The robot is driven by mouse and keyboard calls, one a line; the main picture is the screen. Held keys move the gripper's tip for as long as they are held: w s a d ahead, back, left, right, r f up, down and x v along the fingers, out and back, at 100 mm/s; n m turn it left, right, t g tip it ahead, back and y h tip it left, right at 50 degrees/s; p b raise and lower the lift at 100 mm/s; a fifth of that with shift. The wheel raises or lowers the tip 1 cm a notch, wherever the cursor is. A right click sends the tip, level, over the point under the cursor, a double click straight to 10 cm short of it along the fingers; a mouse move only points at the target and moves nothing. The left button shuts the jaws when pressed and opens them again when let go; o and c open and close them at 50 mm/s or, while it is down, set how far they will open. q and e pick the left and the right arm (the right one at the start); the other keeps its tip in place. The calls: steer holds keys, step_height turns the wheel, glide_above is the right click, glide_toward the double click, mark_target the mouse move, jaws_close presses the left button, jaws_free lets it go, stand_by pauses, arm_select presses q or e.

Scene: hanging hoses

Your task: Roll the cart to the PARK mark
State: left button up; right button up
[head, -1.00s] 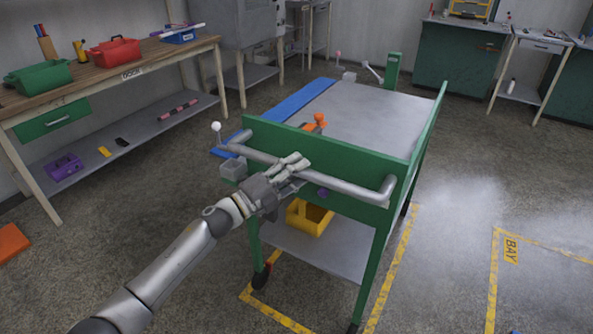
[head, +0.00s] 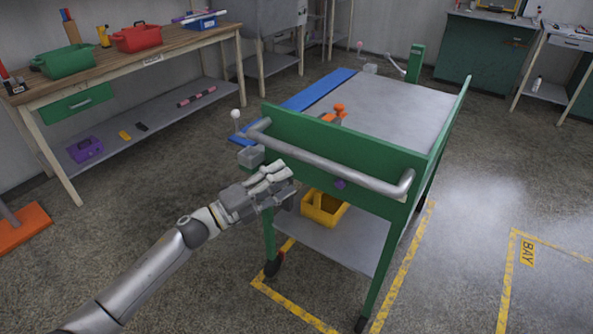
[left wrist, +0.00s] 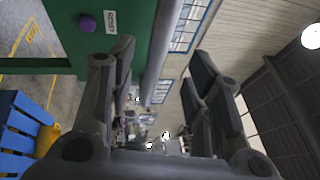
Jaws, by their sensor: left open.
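The cart is green with a grey top (head: 385,105) and a grey tubular push handle (head: 335,170) on its near end. It stands upright on the floor, with yellow floor tape near its base. My left gripper (head: 280,180) is open and empty, just in front of the left part of the handle. In the left wrist view its fingers (left wrist: 160,95) are spread, with the handle bar (left wrist: 162,45) showing between and beyond them; contact cannot be told. A BAY floor label (head: 527,253) lies right of the cart. I see no PARK lettering. My right gripper is out of view.
A workbench (head: 150,68) with green and red boxes stands at the left. A yellow bin (head: 322,208) sits on the cart's lower shelf (head: 340,243). An orange base (head: 22,228) is at the left edge. Floor right of the cart is open.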

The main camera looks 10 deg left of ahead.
arm_select(q)
steer(key=shift+v, duration=1.1)
